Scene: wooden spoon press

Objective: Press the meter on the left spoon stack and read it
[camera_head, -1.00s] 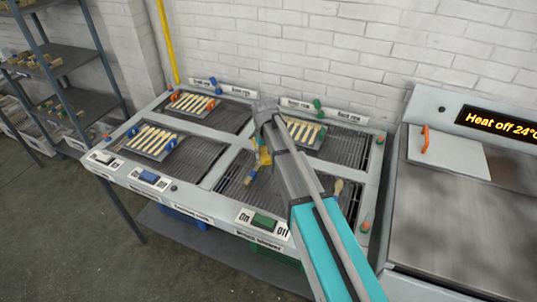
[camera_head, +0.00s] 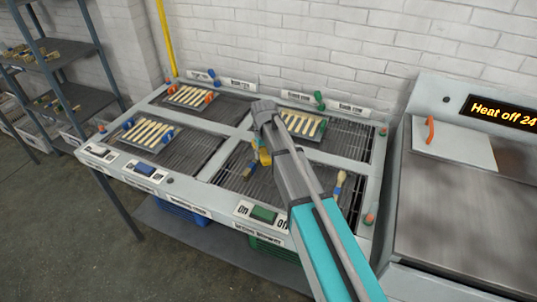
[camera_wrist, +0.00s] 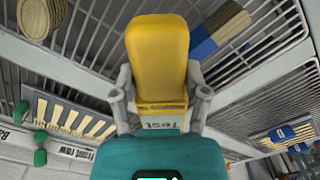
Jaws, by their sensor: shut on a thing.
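My gripper (camera_wrist: 160,98) is shut on the meter, a teal body (camera_wrist: 160,155) with a yellow end (camera_wrist: 158,55). In the head view the yellow part (camera_head: 264,157) shows below my gripper (camera_head: 262,143). The meter's screen is cut off at the wrist view's bottom edge, with green marks I cannot read. The left spoon stack (camera_head: 249,169), wooden with a blue band, lies on the front right grate, just left of the meter; it also shows in the wrist view (camera_wrist: 222,28). The meter looks apart from it. Another wooden stack (camera_head: 340,181) lies to the right on that grate.
Trays of spoons lie on the front left (camera_head: 150,132), back left (camera_head: 191,95) and back right (camera_head: 302,123) grates. A green switch (camera_head: 263,214) is on the front rim. A machine reading "Heat off 24" (camera_head: 503,112) stands right. A shelf (camera_head: 60,65) stands left.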

